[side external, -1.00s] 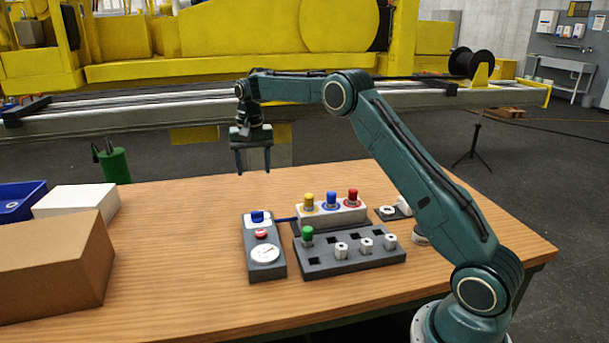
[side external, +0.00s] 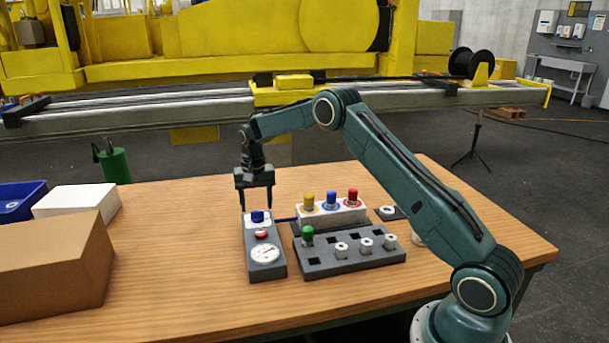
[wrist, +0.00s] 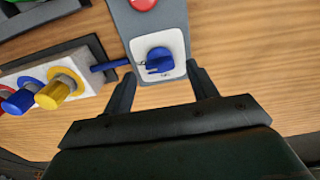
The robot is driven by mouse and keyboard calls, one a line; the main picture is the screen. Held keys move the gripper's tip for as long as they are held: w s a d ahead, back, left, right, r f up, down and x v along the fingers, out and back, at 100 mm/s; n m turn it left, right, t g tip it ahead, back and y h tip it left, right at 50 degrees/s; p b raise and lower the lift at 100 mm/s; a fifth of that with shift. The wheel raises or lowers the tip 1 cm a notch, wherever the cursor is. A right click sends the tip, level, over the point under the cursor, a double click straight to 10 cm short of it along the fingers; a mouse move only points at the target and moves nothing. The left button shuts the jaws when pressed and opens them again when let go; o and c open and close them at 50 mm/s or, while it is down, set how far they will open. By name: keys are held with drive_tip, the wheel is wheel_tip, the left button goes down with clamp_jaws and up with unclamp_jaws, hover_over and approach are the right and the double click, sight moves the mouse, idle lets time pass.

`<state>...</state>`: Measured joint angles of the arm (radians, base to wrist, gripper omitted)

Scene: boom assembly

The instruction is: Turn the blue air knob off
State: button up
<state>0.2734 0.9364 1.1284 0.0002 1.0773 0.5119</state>
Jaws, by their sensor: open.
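The blue air knob (side external: 257,217) sits on a white plate at the far end of a grey control panel (side external: 279,270). The knob also shows in the wrist view (wrist: 159,60), with a small mark on the plate below it that I cannot read. My gripper (side external: 257,208) is open and empty, pointing down just above and behind the knob. In the wrist view the two fingers (wrist: 163,85) stand apart, one to each side of the knob's lower end. I see no contact with it. I cannot tell the gap in height.
A red button (side external: 261,234) and a round gauge (side external: 265,254) share the panel. A blue hose (side external: 286,219) runs to a white block (side external: 342,216) with yellow, blue and red connectors. A grey socket block (side external: 350,262) stands in front. A cardboard box (side external: 50,265) is at left.

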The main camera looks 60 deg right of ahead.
sight(257, 215)
drive_tip(key=shift+f, duration=1.1)
drive_tip(key=c, duration=1)
